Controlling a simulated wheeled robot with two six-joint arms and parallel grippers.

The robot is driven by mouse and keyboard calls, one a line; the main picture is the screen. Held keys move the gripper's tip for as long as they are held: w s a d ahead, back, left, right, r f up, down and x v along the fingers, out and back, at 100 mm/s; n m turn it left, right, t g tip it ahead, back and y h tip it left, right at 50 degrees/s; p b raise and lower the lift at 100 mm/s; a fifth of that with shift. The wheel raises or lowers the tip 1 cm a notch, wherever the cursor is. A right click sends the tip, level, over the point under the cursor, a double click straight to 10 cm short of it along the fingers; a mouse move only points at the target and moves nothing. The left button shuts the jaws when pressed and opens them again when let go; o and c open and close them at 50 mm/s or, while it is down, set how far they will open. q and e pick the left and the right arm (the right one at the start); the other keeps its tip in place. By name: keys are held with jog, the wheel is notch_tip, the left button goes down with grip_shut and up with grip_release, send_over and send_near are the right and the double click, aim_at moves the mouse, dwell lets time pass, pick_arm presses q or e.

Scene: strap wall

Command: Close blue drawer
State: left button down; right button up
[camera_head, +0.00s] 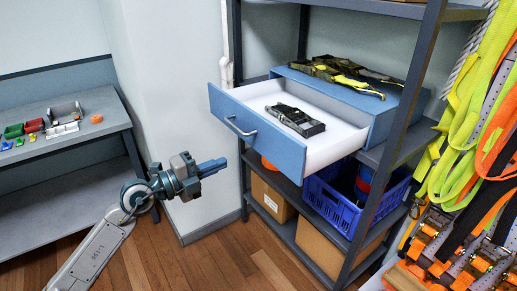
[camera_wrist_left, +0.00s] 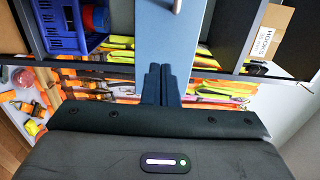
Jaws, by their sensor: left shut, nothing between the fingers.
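The blue drawer (camera_head: 258,138) is pulled out of its blue cabinet (camera_head: 345,85) on a dark metal rack. Its front has a metal handle (camera_head: 240,127), and a black item (camera_head: 295,119) lies on its white floor. My left gripper (camera_head: 224,165) is shut and empty, in front of and below the drawer's left end in the head view, apart from it. In the left wrist view the shut fingers (camera_wrist_left: 160,85) appear before a blue panel (camera_wrist_left: 166,45), likely the drawer front. My right gripper is not in view.
Dark rack posts (camera_head: 398,125) flank the drawer. A blue crate (camera_head: 330,204) and cardboard boxes (camera_head: 270,196) stand on lower shelves. Straps (camera_head: 480,120) hang at the right. A grey bench (camera_head: 65,145) with small parts stands at the left. Wooden floor (camera_head: 215,260) is open in front.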

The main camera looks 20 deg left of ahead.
aim_at(266, 145)
pick_arm(q)
jog(key=p+x, duration=0.3)
jog(key=x, duration=0.8)
jog(key=shift+d+r, duration=0.1)
jog(key=shift+d, duration=0.05)
jog(key=shift+w+d, duration=0.3)
jog(key=shift+w, duration=0.15)
jog(key=shift+w, duration=0.15)
